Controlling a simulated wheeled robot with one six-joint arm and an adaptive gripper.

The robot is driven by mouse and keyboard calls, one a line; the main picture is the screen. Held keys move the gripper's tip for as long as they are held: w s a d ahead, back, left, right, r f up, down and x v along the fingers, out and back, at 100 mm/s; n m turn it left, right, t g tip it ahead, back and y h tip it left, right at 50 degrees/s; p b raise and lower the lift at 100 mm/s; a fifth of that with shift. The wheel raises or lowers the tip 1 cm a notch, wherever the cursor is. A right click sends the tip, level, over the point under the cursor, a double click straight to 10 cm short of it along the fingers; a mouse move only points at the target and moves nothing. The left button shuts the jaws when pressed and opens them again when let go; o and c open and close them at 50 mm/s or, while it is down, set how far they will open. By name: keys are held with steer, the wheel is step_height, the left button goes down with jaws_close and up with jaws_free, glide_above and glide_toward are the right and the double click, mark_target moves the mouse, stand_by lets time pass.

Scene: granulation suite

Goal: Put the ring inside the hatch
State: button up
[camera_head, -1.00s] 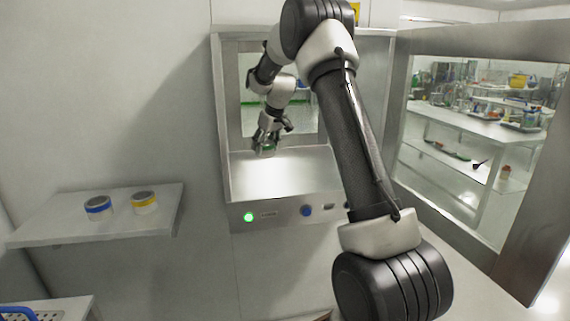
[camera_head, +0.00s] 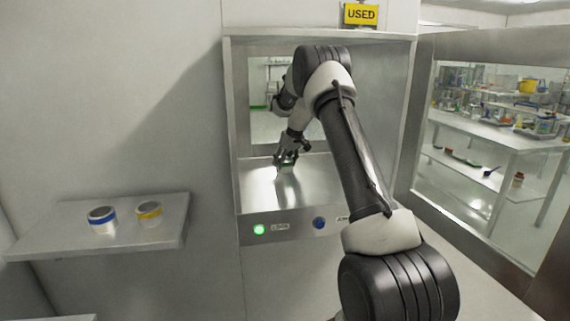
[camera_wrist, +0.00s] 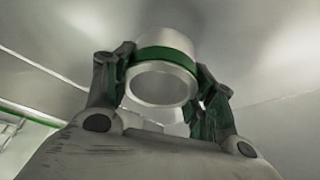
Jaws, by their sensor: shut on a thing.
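The ring is a pale cylinder with a green band; in the wrist view the ring (camera_wrist: 165,42) sits between both fingers of my gripper (camera_wrist: 165,85), which is shut on it. In the head view my gripper (camera_head: 287,161) is inside the open hatch (camera_head: 245,205), low over its steel floor. The ring is mostly hidden there, with only a bit of green showing. I cannot tell whether the ring touches the floor. The hatch's glass door (camera_head: 425,200) stands swung open to the right.
A wall shelf (camera_head: 60,238) at the left holds a blue-banded ring (camera_head: 102,221) and a yellow-banded ring (camera_head: 148,214). A yellow "USED" sign (camera_head: 361,14) is above the hatch. A green light (camera_head: 259,230) and a blue button (camera_head: 319,223) are on the front panel below the opening.

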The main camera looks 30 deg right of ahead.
steer(key=shift+f, duration=0.2)
steer(key=o, duration=1.2)
steer(key=shift+f, duration=0.15)
steer(key=shift+c, duration=0.2)
